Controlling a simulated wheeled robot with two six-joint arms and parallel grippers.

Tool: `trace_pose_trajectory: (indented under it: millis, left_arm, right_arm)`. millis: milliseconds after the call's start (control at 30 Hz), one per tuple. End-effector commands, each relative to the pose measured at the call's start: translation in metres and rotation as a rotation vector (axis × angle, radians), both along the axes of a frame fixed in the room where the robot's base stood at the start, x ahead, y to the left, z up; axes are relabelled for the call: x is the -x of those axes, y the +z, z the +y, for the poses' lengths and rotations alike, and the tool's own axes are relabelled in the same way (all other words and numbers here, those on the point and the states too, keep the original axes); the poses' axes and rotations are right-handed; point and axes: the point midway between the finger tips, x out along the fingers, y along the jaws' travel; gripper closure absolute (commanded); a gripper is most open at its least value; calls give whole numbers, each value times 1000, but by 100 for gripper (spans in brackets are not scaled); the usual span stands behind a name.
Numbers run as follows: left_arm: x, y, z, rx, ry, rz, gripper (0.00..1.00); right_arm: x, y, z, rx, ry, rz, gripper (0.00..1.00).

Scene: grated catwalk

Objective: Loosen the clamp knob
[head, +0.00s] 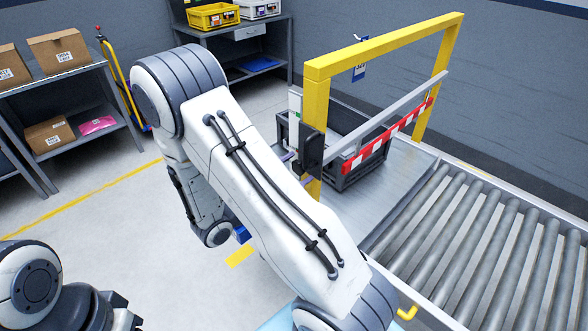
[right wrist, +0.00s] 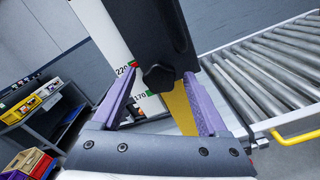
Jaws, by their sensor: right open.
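The clamp knob (right wrist: 158,78) is a dark lobed knob low on a black clamp block (right wrist: 150,28) in the right wrist view. The block also shows in the head view (head: 311,153), at the yellow gate post, by the near end of the grey bar (head: 385,125). A white scale (right wrist: 105,24) with "220" and "170" runs behind the block. My right gripper (right wrist: 160,88) is open, with its purple fingers apart on either side of the knob; contact cannot be told. In the head view my right arm hides most of this gripper and the knob.
A dark crate (head: 350,180) stands on the metal deck under the yellow gate frame (head: 385,42), behind a red-and-white striped strip. A roller conveyor (head: 470,240) lies to the right. Shelves with cardboard boxes (head: 60,50) stand left.

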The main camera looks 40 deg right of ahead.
Motion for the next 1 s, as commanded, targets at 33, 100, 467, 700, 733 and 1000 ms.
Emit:
trace_pose_trajectory:
  millis: [33, 100, 467, 700, 733, 1000]
  left_arm:
    - [0, 0, 0, 0, 0, 0, 50]
    - [0, 0, 0, 0, 0, 0, 50]
    - [0, 0, 0, 0, 0, 0, 50]
    - [0, 7, 0, 0, 0, 0, 50]
    - [0, 8, 0, 0, 0, 0, 50]
    - [0, 26, 0, 0, 0, 0, 50]
  right_arm:
    - [0, 0, 0, 0, 0, 0, 23]
    - [0, 0, 0, 0, 0, 0, 27]
    - [0, 0, 1, 0, -1, 4, 100]
    - [0, 1, 1, 5, -1, 69, 100]
    - [0, 2, 1, 6, -1, 85, 100]
    - [0, 3, 1, 23, -1, 291, 100]
